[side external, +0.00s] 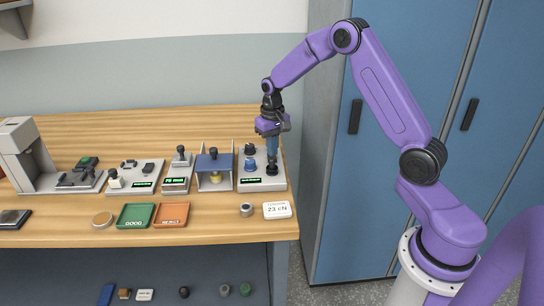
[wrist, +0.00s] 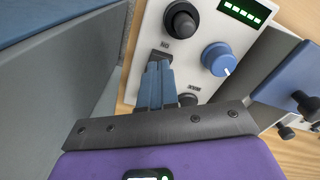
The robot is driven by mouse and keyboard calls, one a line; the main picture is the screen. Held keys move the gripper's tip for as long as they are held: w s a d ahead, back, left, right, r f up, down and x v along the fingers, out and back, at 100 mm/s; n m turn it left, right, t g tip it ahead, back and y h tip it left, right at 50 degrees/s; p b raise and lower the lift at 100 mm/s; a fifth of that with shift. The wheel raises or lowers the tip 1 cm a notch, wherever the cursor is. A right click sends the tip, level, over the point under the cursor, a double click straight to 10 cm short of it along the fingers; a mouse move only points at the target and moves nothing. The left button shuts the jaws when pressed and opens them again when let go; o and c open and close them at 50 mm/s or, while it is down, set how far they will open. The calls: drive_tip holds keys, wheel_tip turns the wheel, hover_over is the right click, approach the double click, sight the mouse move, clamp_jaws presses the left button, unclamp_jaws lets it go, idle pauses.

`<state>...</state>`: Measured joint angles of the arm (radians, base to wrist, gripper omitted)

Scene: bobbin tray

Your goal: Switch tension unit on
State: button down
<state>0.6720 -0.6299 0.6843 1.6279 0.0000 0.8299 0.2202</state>
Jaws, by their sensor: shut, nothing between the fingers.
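The unit under my gripper, which I take to be the tension unit (side external: 276,183), is a pale grey box at the right end of the row. In the wrist view its panel (wrist: 203,55) bears a blue knob (wrist: 217,59) with a white mark, a black round knob (wrist: 182,20) and a lit green display (wrist: 245,12). A dark part that may be a switch (wrist: 160,56) lies at my fingertips; its position is hidden. My gripper (wrist: 157,68) is shut and empty, pointing down close over the panel. I cannot tell whether it touches.
A blue-topped stand (side external: 214,162) is just left of the unit. A card reading 23 cN (side external: 277,210) and a small grey cylinder (side external: 246,210) lie in front. The table's right edge is close.

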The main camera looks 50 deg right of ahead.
drive_tip(key=shift+f, duration=0.85)
idle(0.4)
drive_tip(key=shift+r, duration=3.55)
